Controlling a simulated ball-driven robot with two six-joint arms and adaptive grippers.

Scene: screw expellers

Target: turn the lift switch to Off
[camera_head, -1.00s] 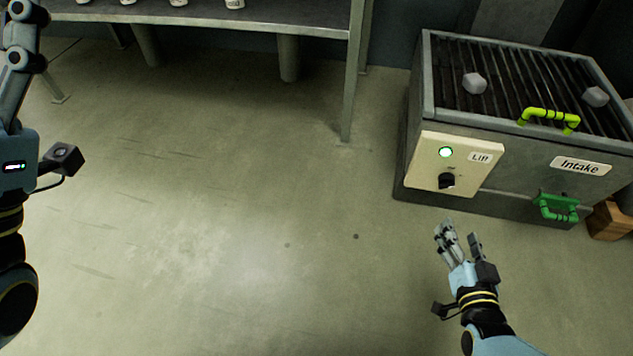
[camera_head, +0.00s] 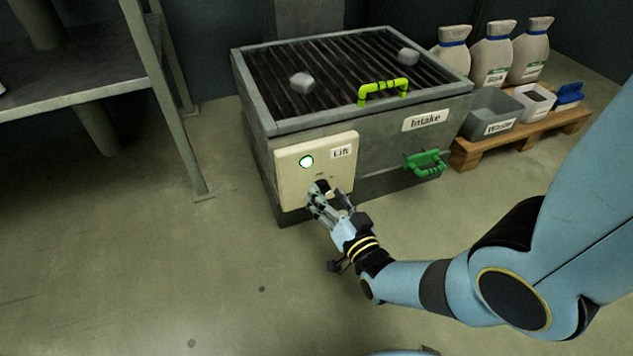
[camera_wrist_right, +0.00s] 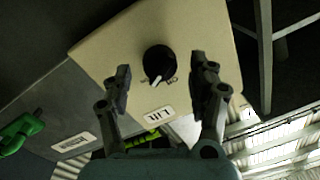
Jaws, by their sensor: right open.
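The lift switch is a round black knob (camera_wrist_right: 159,62) with a pale pointer mark, on a cream panel (camera_head: 291,183) at the front of the Intake box. Small lettering sits beside the knob, too small to read surely. A green lamp (camera_head: 306,161) is lit on the panel, beside a "Lift" label (camera_head: 342,152). My right gripper (camera_head: 330,197) is at the panel in the head view and partly hides the knob. In the right wrist view its open fingers (camera_wrist_right: 162,88) stand on either side of the knob, apart from it; contact does not show. My left gripper is out of view.
The grated Intake box (camera_head: 360,75) carries grey lumps (camera_head: 302,83), a yellow-green handle (camera_head: 384,89) and a green handle (camera_head: 426,163). At right a wooden pallet (camera_head: 465,155) holds a "Waste" bin (camera_head: 493,116) and sacks. A metal table (camera_head: 75,85) stands left. The floor in front is clear.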

